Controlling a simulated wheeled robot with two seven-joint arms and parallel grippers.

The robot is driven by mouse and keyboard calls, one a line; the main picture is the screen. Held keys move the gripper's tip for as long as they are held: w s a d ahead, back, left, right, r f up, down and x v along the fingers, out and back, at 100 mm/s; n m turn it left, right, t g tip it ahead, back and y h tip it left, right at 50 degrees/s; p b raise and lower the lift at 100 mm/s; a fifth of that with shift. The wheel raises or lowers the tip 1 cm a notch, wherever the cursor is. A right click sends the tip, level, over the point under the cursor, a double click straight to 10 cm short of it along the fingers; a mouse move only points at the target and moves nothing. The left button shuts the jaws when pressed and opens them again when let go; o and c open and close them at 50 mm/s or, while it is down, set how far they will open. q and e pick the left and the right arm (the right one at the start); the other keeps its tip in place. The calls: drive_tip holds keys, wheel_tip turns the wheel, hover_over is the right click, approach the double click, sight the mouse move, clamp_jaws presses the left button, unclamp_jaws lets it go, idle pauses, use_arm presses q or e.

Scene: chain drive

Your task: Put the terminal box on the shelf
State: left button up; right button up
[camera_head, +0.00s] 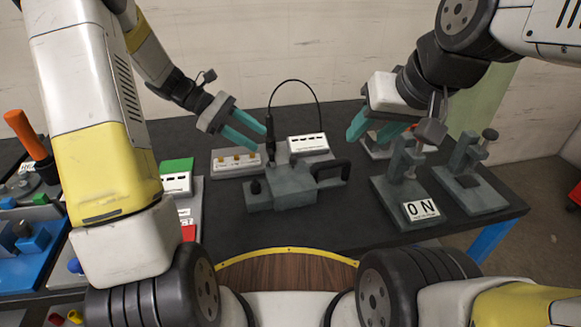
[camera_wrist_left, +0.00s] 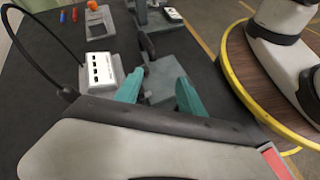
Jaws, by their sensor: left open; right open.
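A grey block-shaped unit with black handles (camera_head: 293,187) sits on the dark table (camera_head: 330,225), near its middle; it may be the terminal box, but I cannot tell for sure. It also shows in the left wrist view (camera_wrist_left: 172,72), beyond and between the fingers. My left gripper (camera_head: 261,139) is open and empty above and behind this unit, with teal fingers pointing down to the right. Its fingers also show in the left wrist view (camera_wrist_left: 160,77). My right gripper (camera_head: 367,139) is open and empty above the table, right of the unit. I cannot make out a shelf.
Behind the unit stand a white-labelled box (camera_head: 308,143) and a grey panel with orange knobs (camera_head: 236,160); a black cable (camera_head: 301,83) arches there. Grey clamp stands (camera_head: 405,185) and an "ON" sign (camera_head: 422,210) are at right. Coloured parts crowd the left. The front middle is clear.

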sight(291, 157)
use_arm(q)
drive_tip(key=w+f+n+h, duration=0.2)
drive_tip(key=w+f+n, duration=0.1)
drive_tip(key=w+f, duration=0.15)
drive_tip(key=x, duration=0.8)
drive_tip(key=s+x, duration=0.1)
drive_tip(key=x, duration=0.2)
drive_tip(key=shift+s+d+f, duration=0.1)
drive_tip(key=shift+d+f, duration=0.1)
drive_tip(key=shift+d, duration=0.05)
clamp_jaws()
drive_tip(key=shift+r, duration=0.1)
idle(0.9)
